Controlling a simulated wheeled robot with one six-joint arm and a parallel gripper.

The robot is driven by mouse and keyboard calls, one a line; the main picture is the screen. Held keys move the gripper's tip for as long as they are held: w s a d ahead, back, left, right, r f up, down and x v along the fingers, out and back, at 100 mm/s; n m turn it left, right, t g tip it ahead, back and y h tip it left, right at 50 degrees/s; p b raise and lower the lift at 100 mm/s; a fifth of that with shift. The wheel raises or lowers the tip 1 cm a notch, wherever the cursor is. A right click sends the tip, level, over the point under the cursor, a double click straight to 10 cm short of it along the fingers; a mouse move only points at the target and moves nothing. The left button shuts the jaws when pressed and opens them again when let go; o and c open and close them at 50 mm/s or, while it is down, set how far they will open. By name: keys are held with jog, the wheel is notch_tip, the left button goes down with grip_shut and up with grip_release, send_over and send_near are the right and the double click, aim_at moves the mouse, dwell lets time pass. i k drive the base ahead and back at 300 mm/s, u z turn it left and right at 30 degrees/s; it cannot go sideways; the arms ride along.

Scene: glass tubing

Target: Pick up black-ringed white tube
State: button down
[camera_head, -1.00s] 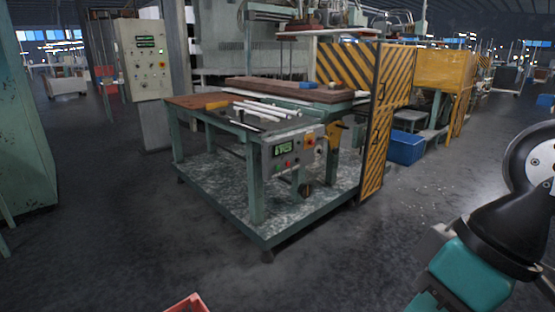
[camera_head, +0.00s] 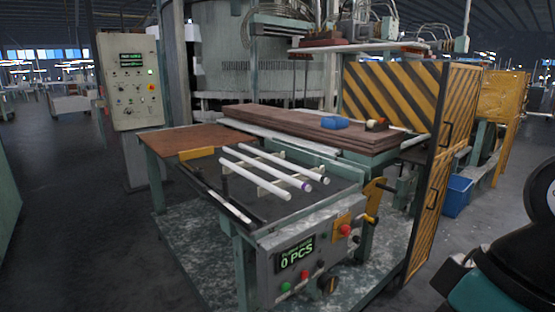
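Three white tubes lie side by side, slanting across a rack on the machine's table: a front tube (camera_head: 250,177), a middle tube (camera_head: 265,168) and a back tube (camera_head: 283,162). The middle tube has a purple ring near its right end. A thin black and white rod (camera_head: 222,199) lies on the table left of the tubes. My gripper is not in view; only dark and teal links of my arm show at the right edge.
The table (camera_head: 190,138) has a brown top at left, with a yellow block (camera_head: 197,153). A control box (camera_head: 300,262) reading 0 PCS juts from its front. A striped yellow-black panel (camera_head: 432,170) stands at right, with a blue bin (camera_head: 457,195) beyond. Floor at left is clear.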

aim_at(321, 179)
jog(key=i, duration=0.2)
jog(key=u, duration=0.1)
jog(key=k, duration=0.5)
jog(key=z, duration=1)
jog(key=i, duration=1.25)
jog(key=u, duration=0.4)
jog(key=i, duration=0.7)
jog(key=u, duration=1.3)
jog(key=i, duration=0.65)
jog(key=u, duration=0.6)
